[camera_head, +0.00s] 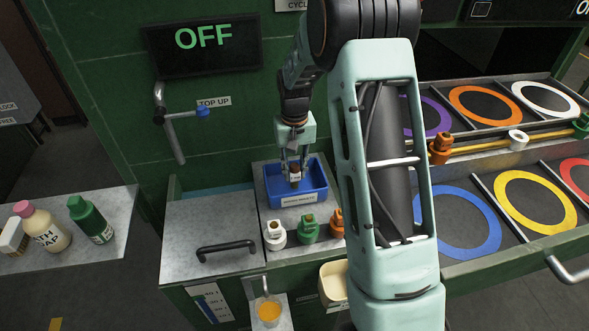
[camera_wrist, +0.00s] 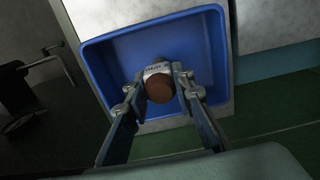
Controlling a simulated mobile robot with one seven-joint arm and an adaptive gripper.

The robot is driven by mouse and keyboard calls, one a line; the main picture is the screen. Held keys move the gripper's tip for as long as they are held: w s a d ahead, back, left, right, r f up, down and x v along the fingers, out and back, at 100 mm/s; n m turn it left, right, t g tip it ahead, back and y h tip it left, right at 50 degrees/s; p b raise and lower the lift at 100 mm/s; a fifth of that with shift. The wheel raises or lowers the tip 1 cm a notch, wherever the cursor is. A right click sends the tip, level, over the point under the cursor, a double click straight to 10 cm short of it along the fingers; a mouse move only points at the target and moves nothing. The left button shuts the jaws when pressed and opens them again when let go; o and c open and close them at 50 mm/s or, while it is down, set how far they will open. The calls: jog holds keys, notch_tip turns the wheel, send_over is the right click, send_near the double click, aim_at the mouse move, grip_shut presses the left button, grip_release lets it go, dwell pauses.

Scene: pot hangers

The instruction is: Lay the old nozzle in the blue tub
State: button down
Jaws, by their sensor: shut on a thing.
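The old nozzle (camera_wrist: 158,87) is a brown, rusty-looking piece with a white lettered label. It also shows small in the head view (camera_head: 295,173). My gripper (camera_wrist: 160,80) is shut on it, one finger on each side, and points down over the blue tub. The blue tub (camera_wrist: 98,60) is an open rectangular tray with a white label on its front; in the head view it (camera_head: 316,193) stands on the grey metal top. The nozzle is over or within the tub's opening; I cannot tell whether it touches the floor. Nothing else shows in the tub.
White (camera_head: 274,236), green (camera_head: 308,228) and orange (camera_head: 337,221) nozzles stand in front of the tub. A lid with a black handle (camera_head: 226,247) is at left. A tap pipe (camera_head: 170,130) is on the green wall. My arm hides part of the counter at right.

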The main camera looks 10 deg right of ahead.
aim_at(295, 169)
jog(key=shift+f, duration=0.25)
jog(key=c, duration=1.7)
grip_release()
jog(key=shift+o, duration=0.2)
jog(key=shift+r, duration=0.1)
notch_tip(295, 169, up, 13)
jog(key=shift+p, duration=0.35)
